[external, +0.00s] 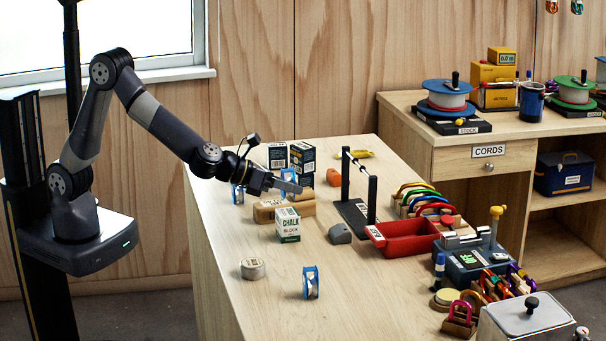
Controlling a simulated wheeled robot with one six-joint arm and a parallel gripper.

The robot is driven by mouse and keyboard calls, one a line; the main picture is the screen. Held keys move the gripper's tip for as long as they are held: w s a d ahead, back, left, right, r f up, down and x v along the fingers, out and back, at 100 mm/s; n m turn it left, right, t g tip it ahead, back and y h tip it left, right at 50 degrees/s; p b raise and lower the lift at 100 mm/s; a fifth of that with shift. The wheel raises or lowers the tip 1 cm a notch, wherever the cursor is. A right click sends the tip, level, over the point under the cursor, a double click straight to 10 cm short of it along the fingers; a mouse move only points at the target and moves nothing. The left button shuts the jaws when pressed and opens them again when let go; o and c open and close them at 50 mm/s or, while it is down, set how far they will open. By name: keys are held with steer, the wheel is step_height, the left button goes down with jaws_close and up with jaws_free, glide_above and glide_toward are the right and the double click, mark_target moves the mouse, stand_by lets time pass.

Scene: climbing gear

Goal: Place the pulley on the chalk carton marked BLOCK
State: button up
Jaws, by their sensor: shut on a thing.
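The chalk carton marked BLOCK (288,226) is a white and green box standing upright on the table, its label facing the camera. My gripper (292,187) is above the carton and a little behind or over its top; the exact depth is hard to tell. It is shut on a small blue piece that looks like a pulley (288,174), mostly hidden by the fingers. A gap shows between the fingers and the carton top.
Dark cartons (302,158) stand behind my gripper, and a tan block (268,211) lies beside the carton. A black stand with a bar (360,200), a grey lump (340,233) and a red tray (408,239) are to the right. A round tin (252,268) lies in front; the near-left table is clear.

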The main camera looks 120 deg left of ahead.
mark_target(288, 212)
steer(key=shift+f+b, duration=0.3)
steer(key=shift+f, duration=1.55)
steer(key=shift+f, duration=0.2)
steer(key=o, duration=1)
steer(key=shift+r, duration=0.15)
steer(key=shift+r, duration=0.15)
steer(key=b+v, duration=0.1)
steer(key=v, duration=1.1)
